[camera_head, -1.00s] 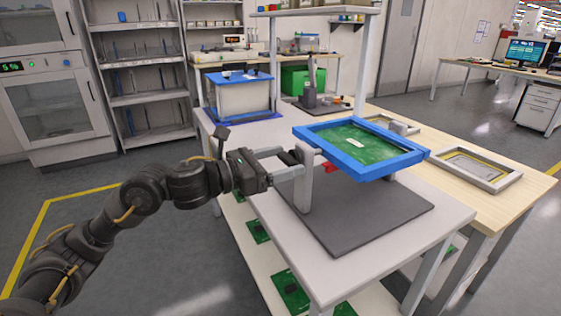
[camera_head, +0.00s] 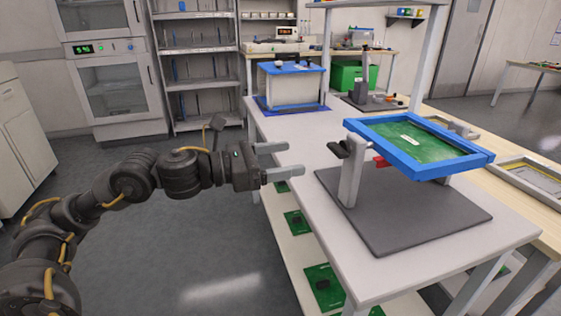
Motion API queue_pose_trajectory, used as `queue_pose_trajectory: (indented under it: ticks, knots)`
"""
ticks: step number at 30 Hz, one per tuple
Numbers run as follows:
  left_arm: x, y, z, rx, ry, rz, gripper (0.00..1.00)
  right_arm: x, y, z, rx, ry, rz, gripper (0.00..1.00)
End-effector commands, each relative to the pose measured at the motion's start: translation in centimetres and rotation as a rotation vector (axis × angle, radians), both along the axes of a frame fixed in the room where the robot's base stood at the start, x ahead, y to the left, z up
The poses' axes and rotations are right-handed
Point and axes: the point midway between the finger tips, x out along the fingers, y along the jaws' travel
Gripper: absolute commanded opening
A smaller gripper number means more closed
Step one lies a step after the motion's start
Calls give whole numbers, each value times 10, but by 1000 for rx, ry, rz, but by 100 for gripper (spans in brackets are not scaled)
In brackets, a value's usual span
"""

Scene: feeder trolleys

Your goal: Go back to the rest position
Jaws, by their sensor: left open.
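My left gripper (camera_head: 283,161) is open and empty, with its two grey fingers apart. It points right, over the left edge of the white table (camera_head: 290,133). A clear gap separates it from the grey upright of the fixture (camera_head: 351,172) and the fixture's black knob (camera_head: 341,148). The fixture holds a blue frame (camera_head: 452,166) with a green circuit board (camera_head: 405,136) in it, above a dark grey base plate (camera_head: 400,222). My right gripper is not in view.
A white box with a blue lid (camera_head: 292,85) stands at the table's far end. Green boards (camera_head: 323,287) lie on the shelf below. A wooden table (camera_head: 520,204) adjoins on the right. Open floor (camera_head: 190,245) lies left of the table, with shelves (camera_head: 197,60) behind.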

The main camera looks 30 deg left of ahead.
Motion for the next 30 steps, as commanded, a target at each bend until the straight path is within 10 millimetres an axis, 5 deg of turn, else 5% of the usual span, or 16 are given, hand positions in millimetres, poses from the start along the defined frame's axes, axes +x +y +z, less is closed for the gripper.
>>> queue_pose_trajectory:
  ticks: [20,26,30]
  knots:
    - [-3,3,1,-19,18,1,76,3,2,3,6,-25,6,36]
    - [11,19,10,-262,187,111,76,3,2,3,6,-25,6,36]
    - [24,30,19,-634,357,201,76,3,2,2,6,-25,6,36]
